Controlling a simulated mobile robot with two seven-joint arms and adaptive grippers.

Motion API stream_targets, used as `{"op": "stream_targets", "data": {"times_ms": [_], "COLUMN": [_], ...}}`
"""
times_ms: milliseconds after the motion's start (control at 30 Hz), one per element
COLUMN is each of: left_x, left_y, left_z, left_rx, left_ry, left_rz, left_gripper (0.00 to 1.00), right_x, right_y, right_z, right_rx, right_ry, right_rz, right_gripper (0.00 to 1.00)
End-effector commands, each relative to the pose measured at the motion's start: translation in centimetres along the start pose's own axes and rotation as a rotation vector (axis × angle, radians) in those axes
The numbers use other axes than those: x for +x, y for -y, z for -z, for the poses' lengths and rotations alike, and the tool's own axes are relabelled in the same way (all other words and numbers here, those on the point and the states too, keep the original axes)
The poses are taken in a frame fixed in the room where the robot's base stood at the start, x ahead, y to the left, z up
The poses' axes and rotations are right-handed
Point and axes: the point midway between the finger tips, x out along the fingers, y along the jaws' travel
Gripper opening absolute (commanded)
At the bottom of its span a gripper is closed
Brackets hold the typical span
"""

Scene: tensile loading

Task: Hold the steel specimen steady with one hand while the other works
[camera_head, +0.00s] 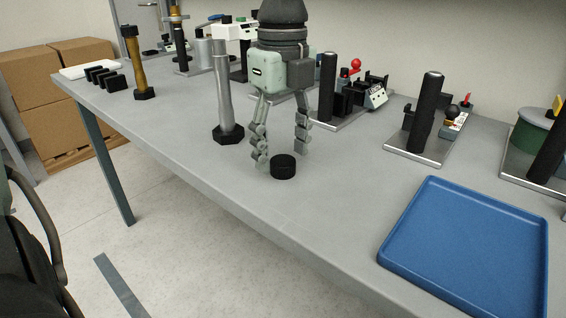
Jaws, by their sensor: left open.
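The steel specimen (223,92) looks like a grey metal rod, standing upright in a black foot on the table, just left of my left gripper. Its upper end overlaps a white device behind it, so the top is hard to make out. My left gripper (282,156) points down with its fingers spread, open and empty. A short black round cap (284,167) sits on the table at its fingertips; I cannot tell whether they touch it. The gripper is apart from the specimen. My right gripper is not in view.
A blue tray (400,262) lies empty at the front right. A brass-coloured rod (136,62) on a black foot and several black blocks (104,78) stand at the far left. Devices on metal plates line the back. The front middle of the grey table (285,212) is clear.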

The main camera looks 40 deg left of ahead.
Motion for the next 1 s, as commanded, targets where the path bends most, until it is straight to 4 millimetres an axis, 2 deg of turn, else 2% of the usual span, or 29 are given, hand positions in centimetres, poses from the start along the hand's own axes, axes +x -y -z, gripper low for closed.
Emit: {"op": "stream_targets", "data": {"times_ms": [100,467,867,1000], "left_x": [0.92,0.99,0.97,0.96], "left_y": [-0.05,-0.01,-0.01,0.00], "left_z": [0.03,0.02,0.02,0.02], "left_rx": [0.001,0.000,0.000,0.000], "left_ry": [0.000,0.000,0.000,0.000], "left_rz": [-0.001,0.001,0.001,0.001], "left_gripper": [0.59,0.57,0.08,0.06], "right_x": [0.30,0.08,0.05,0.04], "right_y": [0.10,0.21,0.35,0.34], "right_z": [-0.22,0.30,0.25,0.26], "right_rx": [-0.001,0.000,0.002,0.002], "right_ry": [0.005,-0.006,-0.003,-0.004], "right_rz": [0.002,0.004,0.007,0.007], "right_gripper": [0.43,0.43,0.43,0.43]}}
